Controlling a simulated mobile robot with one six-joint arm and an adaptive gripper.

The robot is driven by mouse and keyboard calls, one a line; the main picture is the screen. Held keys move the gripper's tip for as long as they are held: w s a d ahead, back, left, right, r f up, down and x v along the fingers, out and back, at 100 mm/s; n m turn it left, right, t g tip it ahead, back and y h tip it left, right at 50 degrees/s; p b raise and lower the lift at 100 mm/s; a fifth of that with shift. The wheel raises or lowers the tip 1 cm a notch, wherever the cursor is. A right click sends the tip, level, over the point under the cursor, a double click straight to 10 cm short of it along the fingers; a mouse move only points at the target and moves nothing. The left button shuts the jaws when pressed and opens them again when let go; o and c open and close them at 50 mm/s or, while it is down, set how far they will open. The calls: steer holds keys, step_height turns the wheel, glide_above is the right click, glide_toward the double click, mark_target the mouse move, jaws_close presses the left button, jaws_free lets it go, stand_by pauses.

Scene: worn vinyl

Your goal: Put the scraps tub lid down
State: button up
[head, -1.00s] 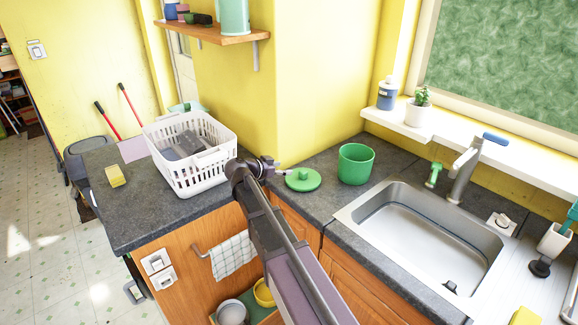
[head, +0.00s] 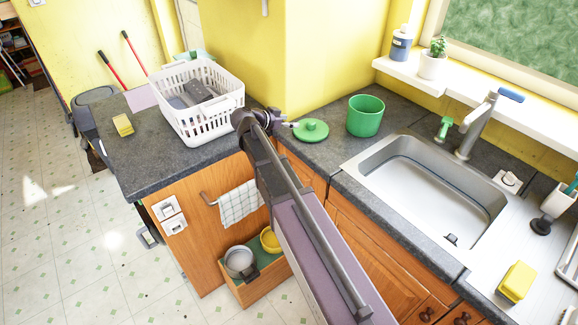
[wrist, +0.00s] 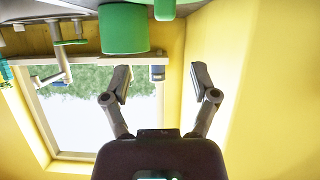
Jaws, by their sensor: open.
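The green scraps tub lid (head: 311,131) lies flat on the dark counter with its knob up, left of the green tub (head: 366,117). The tub stands upright with its top uncovered. My gripper (head: 291,124) is just left of the lid in the head view, seen small and partly behind my arm. In the wrist view, which is upside down, its two fingers (wrist: 160,76) are spread apart with nothing between them. The tub (wrist: 124,30) and the lid's knob (wrist: 165,9) show at the top edge there, beyond the fingers.
A white basket (head: 198,107) holding grey items stands on the counter left of my gripper, with a yellow sponge (head: 123,125) farther left. The sink (head: 428,187) is right of the tub. A yellow wall (head: 315,50) rises behind the lid. A potted plant (head: 433,62) stands on the sill.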

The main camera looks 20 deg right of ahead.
steer(key=s+a+f+n+g+y, duration=0.1)
steer(key=s+a+f+n+y, duration=0.1)
steer(key=s, duration=0.6)
steer(key=s+a+f+n+g+y, duration=0.2)
steer(key=s+f+n+y, duration=0.3)
steer(key=s, duration=0.3)
steer(key=s+a+f+n+g+y, duration=0.1)
steer(key=s+a+f+n+y, duration=0.1)
steer(key=s+n+y, duration=0.3)
steer(key=s+f+n, duration=0.1)
steer(key=s, duration=0.2)
steer(key=shift+s+a+f+g, duration=0.3)
steer(key=shift+s+f+g, duration=0.05)
steer(key=shift+f+g, duration=0.05)
